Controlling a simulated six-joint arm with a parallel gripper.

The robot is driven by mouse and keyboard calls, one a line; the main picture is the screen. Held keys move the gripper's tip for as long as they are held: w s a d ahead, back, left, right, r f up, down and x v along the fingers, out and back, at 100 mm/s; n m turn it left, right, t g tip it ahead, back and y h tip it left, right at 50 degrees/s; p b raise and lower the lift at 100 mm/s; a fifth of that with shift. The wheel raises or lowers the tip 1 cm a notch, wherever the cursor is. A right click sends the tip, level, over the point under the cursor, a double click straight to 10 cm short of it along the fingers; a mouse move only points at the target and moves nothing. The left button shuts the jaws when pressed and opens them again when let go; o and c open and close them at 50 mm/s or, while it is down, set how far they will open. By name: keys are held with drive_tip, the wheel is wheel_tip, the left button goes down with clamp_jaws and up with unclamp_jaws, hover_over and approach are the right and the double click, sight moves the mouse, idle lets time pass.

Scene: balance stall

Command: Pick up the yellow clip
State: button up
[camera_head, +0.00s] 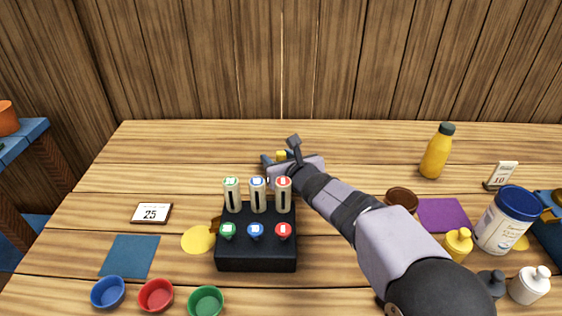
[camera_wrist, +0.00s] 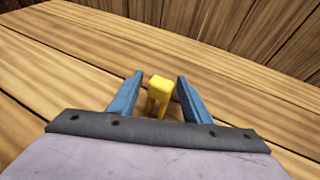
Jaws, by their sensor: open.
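The yellow clip (camera_wrist: 160,88) is a small yellow piece standing on the wooden table. In the wrist view it sits between the two blue fingers of my gripper (camera_wrist: 159,84), with a gap to each finger. My gripper is open. In the head view a bit of the yellow clip (camera_head: 281,156) shows beside my gripper (camera_head: 279,161), behind the black marker stand. The arm hides part of the gripper there.
The black stand (camera_head: 257,258) with several markers is just in front of the gripper. A yellow bottle (camera_head: 437,155) stands at the back right. Red (camera_head: 156,296), blue (camera_head: 108,293) and green (camera_head: 206,302) bowls line the front left. The back left of the table is clear.

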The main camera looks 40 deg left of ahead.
drive_tip(key=shift+w+a+f, duration=0.2)
drive_tip(key=shift+a, duration=0.25)
drive_tip(key=c, duration=1.1)
drive_tip(key=shift+o, duration=0.2)
drive_tip(key=shift+r, duration=0.1)
wheel_tip(320, 180, up, 10)
drive_tip(key=p, duration=0.7)
